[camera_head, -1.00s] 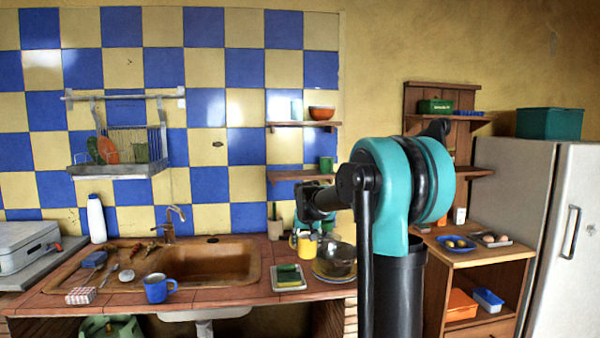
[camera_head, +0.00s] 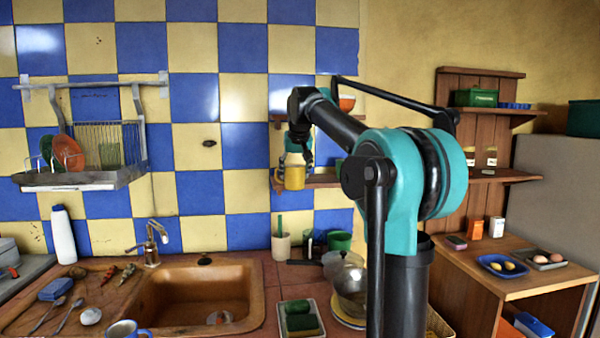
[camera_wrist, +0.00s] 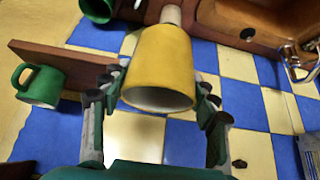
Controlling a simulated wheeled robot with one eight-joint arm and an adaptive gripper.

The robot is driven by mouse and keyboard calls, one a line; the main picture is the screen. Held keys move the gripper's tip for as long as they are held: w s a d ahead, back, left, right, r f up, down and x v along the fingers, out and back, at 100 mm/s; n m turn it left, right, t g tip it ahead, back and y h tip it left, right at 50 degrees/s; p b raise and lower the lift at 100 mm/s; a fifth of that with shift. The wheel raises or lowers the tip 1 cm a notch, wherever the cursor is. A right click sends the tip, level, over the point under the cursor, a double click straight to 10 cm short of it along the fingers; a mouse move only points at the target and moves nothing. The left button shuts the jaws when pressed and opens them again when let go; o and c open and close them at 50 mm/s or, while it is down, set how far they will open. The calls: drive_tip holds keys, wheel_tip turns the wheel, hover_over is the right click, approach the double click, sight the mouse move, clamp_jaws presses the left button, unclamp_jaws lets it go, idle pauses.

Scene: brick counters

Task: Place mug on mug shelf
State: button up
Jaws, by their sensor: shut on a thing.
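A yellow mug (camera_head: 292,178) is held in my gripper (camera_head: 299,158), raised well above the counter. In the wrist view the mug (camera_wrist: 160,62) sits between the two fingers of my gripper (camera_wrist: 155,90), which are shut on its sides. The lower wooden wall shelf (camera_head: 322,182) overlaps the mug in the head view, near the shelf's left end. The shelf's end (camera_wrist: 70,62) shows just left of the mug in the wrist view. A green mug (camera_wrist: 40,86) stands on that shelf, mostly hidden behind my arm in the head view. I cannot tell whether the yellow mug touches the shelf.
An upper shelf holds an orange bowl (camera_head: 347,103). Below are a white cup (camera_head: 281,246), a green cup (camera_head: 340,241), a metal pot (camera_head: 347,277) and the sink (camera_head: 205,300). A dish rack (camera_head: 95,160) hangs left.

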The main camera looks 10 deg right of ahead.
drive_tip(key=w, duration=1.6)
drive_tip(key=shift+w+f, duration=0.15)
drive_tip(key=shift+f, duration=0.2)
drive_tip(key=shift+f, duration=0.1)
drive_tip(key=o, duration=1.3)
